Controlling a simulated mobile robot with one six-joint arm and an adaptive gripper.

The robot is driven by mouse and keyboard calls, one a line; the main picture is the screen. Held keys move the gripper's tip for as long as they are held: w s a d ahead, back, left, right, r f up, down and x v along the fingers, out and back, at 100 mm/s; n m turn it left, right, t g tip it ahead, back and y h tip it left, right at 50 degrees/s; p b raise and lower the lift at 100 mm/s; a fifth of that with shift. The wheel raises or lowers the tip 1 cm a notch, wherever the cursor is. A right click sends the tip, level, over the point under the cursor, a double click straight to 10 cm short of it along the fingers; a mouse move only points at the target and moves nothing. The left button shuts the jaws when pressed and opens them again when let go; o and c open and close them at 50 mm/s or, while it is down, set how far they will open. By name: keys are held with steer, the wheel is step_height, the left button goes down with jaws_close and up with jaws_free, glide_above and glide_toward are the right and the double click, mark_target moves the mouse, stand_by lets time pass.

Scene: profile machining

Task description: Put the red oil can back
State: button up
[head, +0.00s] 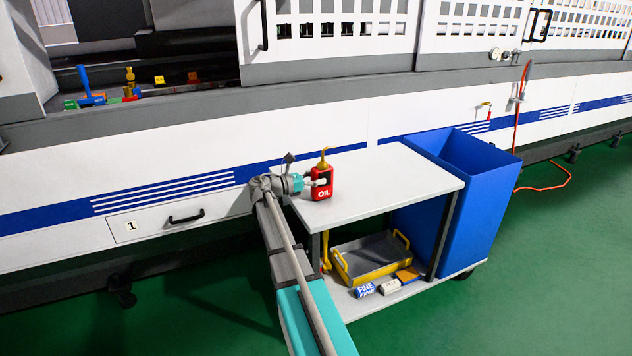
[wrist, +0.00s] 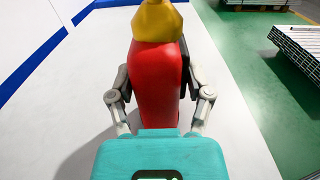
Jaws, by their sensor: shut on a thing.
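The red oil can (head: 322,187), with a yellow spout top and a white OIL label, is upright at the left end of the white cart top (head: 385,180). My gripper (head: 318,182) is at the can's left side in the head view. In the wrist view the red can (wrist: 157,85) sits between my two grey fingers, and my gripper (wrist: 158,105) is shut on it. The yellow top (wrist: 157,22) points away from my palm. I cannot tell whether the can's base touches the cart top.
A blue bin (head: 465,185) stands at the cart's right end. The lower shelf holds a grey and yellow tray (head: 370,258) and small labelled blocks (head: 390,286). The white machine (head: 180,140) stands behind. Most of the cart top is clear.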

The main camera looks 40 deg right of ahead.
steer(key=shift+f, duration=0.15)
steer(key=o, duration=0.7)
steer(key=shift+o, duration=0.2)
steer(key=shift+r, duration=0.25)
steer(key=v, duration=1.2)
steer(key=shift+s+f, duration=0.1)
steer(key=shift+f, duration=0.1)
